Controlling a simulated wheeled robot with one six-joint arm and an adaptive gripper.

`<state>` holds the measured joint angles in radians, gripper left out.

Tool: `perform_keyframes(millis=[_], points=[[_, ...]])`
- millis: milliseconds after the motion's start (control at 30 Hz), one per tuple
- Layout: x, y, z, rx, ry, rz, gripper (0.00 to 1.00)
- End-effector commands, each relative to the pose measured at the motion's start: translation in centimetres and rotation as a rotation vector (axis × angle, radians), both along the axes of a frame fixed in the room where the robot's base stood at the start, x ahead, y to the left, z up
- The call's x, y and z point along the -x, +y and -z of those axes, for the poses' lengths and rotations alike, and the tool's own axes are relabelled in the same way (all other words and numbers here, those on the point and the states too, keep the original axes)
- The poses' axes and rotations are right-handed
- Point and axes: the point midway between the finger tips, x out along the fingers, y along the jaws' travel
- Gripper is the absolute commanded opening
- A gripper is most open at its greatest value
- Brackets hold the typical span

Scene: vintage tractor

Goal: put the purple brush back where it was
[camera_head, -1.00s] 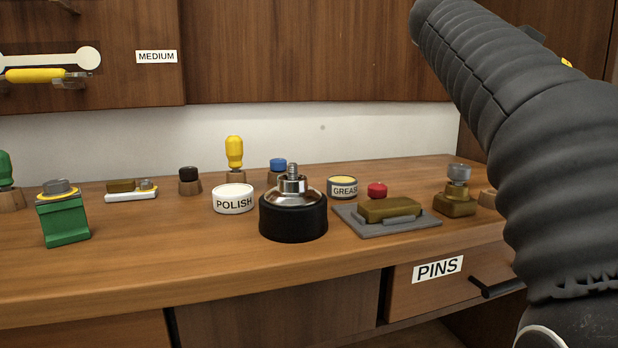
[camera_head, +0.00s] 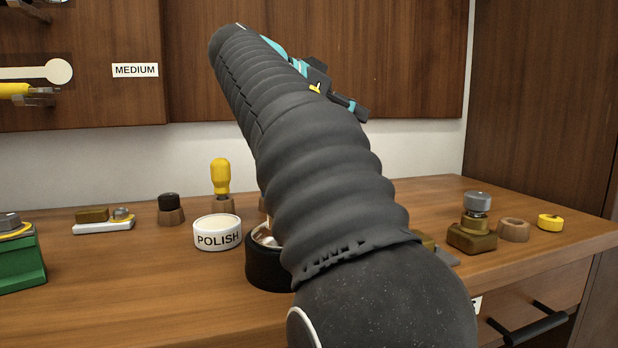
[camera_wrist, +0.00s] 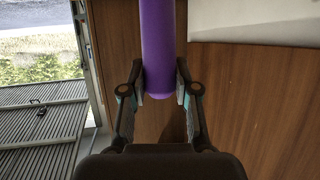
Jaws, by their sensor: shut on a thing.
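The purple brush shows in the wrist view as a smooth purple handle (camera_wrist: 158,45), running from the top edge down between my fingers. My gripper (camera_wrist: 160,88) is closed around the handle near its rounded lower end. The rest of the brush is out of frame. In the head view my gripper (camera_head: 342,98) is raised before the wooden wall panel, mostly behind my arm, and the brush cannot be made out. A round wooden holder (camera_head: 513,231) with a hollow, seemingly empty top stands at the right of the bench (camera_head: 115,285).
My arm hides part of the black round base (camera_head: 268,270). The POLISH tin (camera_head: 217,234) and yellow-handled tool (camera_head: 220,178) stand left.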

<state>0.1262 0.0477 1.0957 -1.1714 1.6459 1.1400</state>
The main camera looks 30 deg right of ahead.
Motion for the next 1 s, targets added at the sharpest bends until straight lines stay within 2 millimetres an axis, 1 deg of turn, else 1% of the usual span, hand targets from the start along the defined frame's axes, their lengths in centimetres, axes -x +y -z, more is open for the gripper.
perform_keyframes(millis=[33,200,300,433,600,667,800,900,1000], points=[[-1.2,0.1,0.7,0.0,0.005,-0.005,0.0],[-4.8,0.3,2.6,0.0,0.004,-0.014,0.0],[-6.8,0.3,3.8,0.0,0.004,-0.014,0.0],[-8.7,0.2,4.9,0.0,0.003,-0.012,0.0],[-9.8,0.0,5.7,0.0,0.001,-0.01,0.0],[-9.9,0.0,6.1,0.0,0.001,-0.01,0.0],[-9.8,-0.1,8.1,0.0,0.003,-0.009,0.0],[-9.8,-0.1,9.2,0.001,0.002,-0.008,0.0],[-9.8,-0.1,9.8,0.001,0.001,-0.009,0.0]])
